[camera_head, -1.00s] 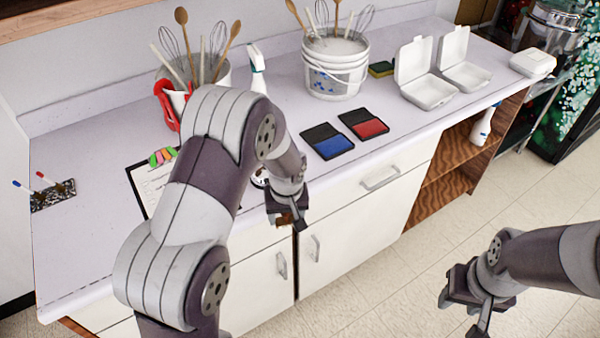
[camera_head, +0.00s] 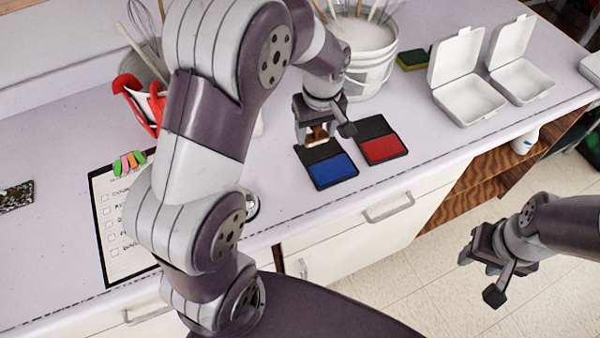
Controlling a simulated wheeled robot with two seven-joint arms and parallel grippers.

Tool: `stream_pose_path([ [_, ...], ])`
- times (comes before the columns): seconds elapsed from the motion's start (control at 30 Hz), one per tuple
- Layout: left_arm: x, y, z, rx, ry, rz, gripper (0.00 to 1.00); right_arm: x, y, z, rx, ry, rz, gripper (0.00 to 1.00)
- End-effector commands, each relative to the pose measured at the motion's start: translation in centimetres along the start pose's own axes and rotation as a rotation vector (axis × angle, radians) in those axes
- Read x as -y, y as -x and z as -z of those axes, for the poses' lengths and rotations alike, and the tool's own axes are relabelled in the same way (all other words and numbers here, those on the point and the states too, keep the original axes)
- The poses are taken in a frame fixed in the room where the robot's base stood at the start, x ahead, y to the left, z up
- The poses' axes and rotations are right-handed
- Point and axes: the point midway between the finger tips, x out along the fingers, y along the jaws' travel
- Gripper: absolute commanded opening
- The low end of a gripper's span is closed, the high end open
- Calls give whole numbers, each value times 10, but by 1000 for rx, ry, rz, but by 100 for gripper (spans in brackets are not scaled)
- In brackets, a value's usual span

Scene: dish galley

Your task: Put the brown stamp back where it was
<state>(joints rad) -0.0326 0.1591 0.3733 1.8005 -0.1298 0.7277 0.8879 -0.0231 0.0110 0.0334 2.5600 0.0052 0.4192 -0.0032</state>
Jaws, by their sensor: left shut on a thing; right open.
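My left gripper (camera_head: 318,138) is shut on the brown stamp (camera_head: 316,133), of which only a small brown part shows between the fingers. It is over the back edge of the blue ink pad (camera_head: 333,170); I cannot tell whether the stamp touches the pad's black lid. The red ink pad (camera_head: 384,148) lies open just to the right. My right gripper (camera_head: 489,281) is open and empty, out over the floor in front of the counter.
A clipboard with a checklist (camera_head: 118,235) lies on the counter at left. A white bucket of utensils (camera_head: 372,65) stands behind the pads. Open white food boxes (camera_head: 468,100) and a sponge (camera_head: 412,60) are at back right. A round metal-rimmed object (camera_head: 251,204) is partly hidden by my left arm.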

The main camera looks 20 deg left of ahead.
Motion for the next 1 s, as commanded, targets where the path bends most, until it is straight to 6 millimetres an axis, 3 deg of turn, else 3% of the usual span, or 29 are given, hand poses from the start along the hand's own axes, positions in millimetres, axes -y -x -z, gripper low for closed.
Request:
stream_pose_path([
  [0.2, 44, -26, -38, 3, 0, 3, 41, 0, 8, 1, 0, 0, 0, 45],
  [0.4, 70, -46, -62, 0, 0, 1, 41, 0, 9, 1, 0, 0, 0, 45],
  [0.5, 75, -53, -66, 1, -1, 1, 41, 0, 9, 1, 0, 0, 0, 45],
  [0.7, 75, -87, -71, 2, -2, 1, 41, 0, 5, 0, 0, 0, 0, 45],
  [1.0, 75, -91, -71, 1, -1, -1, 41, 0, 4, 0, 0, 0, 0, 45],
])
